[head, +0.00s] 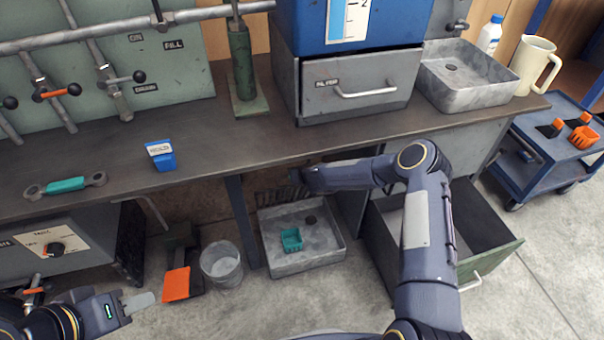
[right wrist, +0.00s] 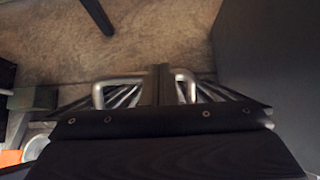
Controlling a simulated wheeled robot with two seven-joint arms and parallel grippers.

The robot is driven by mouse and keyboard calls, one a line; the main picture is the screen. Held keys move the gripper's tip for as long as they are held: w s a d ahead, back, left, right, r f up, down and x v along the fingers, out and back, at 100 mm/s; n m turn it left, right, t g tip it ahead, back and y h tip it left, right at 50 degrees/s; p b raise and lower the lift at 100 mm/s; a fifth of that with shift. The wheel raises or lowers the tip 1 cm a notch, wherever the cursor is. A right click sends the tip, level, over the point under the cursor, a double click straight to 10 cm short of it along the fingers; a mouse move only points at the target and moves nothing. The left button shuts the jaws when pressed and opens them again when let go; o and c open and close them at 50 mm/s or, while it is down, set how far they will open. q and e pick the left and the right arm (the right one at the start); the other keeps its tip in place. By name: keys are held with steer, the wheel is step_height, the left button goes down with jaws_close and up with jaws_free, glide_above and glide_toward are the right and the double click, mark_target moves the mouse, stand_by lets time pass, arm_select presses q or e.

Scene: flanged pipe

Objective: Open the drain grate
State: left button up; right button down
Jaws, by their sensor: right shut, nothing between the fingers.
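The drain grate (head: 276,197) is a dark slatted panel under the bench, just behind a grey basin. Part of it is hidden by my right forearm and the bench. In the right wrist view its slats (right wrist: 216,92) and a silver bar handle (right wrist: 104,87) show. My right gripper (right wrist: 161,70) is shut and empty. Its fingers overlap the middle of the handle in the picture; I cannot tell whether they touch it. Whether the grate is lifted is unclear. My left gripper (head: 139,303) is at the lower left, away from the grate; its finger gap is not clear.
The grey floor basin (head: 318,262) holds a teal basket (head: 291,239). A clear bucket (head: 222,265) and an orange pedal (head: 176,284) stand left of it. An open drawer (head: 490,270) is at right. The bench edge (head: 200,178) overhangs the grate.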

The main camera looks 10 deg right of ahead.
steer(key=shift+w+f, duration=0.2)
stand_by(0.4)
